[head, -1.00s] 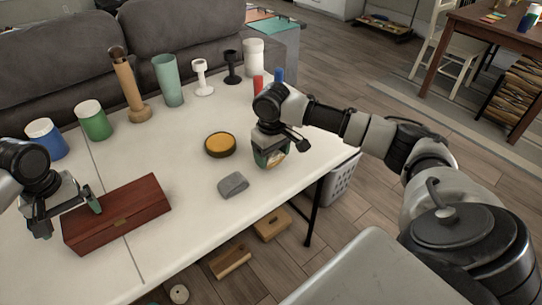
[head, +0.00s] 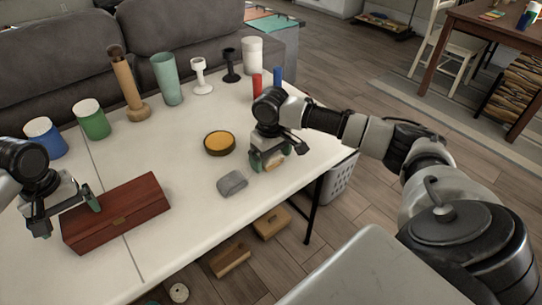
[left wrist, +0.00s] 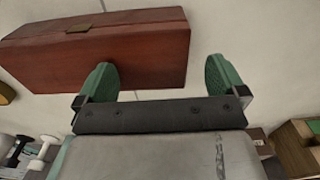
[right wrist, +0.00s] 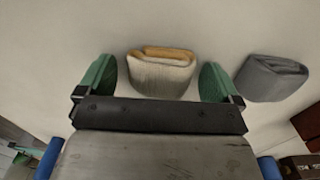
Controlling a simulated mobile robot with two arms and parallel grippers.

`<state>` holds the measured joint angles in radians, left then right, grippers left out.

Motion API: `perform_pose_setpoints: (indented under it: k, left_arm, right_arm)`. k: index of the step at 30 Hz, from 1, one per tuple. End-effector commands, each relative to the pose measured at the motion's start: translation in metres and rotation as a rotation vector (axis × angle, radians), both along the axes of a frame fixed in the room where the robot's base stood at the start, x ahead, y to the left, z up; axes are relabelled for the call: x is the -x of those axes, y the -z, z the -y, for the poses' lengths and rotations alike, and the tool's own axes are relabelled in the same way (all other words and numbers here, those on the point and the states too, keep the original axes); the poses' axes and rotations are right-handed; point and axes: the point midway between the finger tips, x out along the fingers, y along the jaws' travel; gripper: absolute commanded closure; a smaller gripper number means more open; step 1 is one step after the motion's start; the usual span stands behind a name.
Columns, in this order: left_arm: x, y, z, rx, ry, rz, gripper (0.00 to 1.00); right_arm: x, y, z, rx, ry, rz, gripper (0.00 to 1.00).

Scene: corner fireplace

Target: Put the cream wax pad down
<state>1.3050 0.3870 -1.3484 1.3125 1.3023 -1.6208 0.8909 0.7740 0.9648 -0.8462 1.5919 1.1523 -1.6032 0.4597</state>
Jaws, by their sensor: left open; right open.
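The cream wax pad (right wrist: 160,75) is a folded cloth with a yellowish top edge. It lies on the white table (head: 165,215), between the spread fingers of my right gripper (right wrist: 160,82) in the right wrist view. In the head view my right gripper (head: 268,158) hides much of the pad (head: 273,163). My right gripper is open, with a gap on each side of the pad. My left gripper (left wrist: 161,80) is open and empty, over the near side of a reddish wooden box (left wrist: 95,55), which also shows in the head view (head: 118,215).
A grey folded cloth (head: 232,183) and a round tin with a yellow top (head: 220,144) lie left of my right gripper. The table's front middle is clear.

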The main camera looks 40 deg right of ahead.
Motion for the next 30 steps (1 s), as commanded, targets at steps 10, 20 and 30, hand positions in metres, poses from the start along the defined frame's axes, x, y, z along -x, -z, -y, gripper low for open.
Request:
perform_pose_setpoints:
  k: [10,20,30]
  left_arm:
    - [0.0,0.0,0.0,0.0,0.0,0.0,0.0]
    - [0.0,0.0,0.0,0.0,0.0,0.0,0.0]
    - [0.0,0.0,0.0,0.0,0.0,0.0,0.0]
  right_arm:
    - [-0.001,-0.061,0.0,0.0,0.0,0.006,0.05]
    - [-0.001,-0.115,0.0,-0.001,0.0,0.003,0.05]
    - [0.0,-0.121,0.0,0.0,0.0,0.0,0.05]
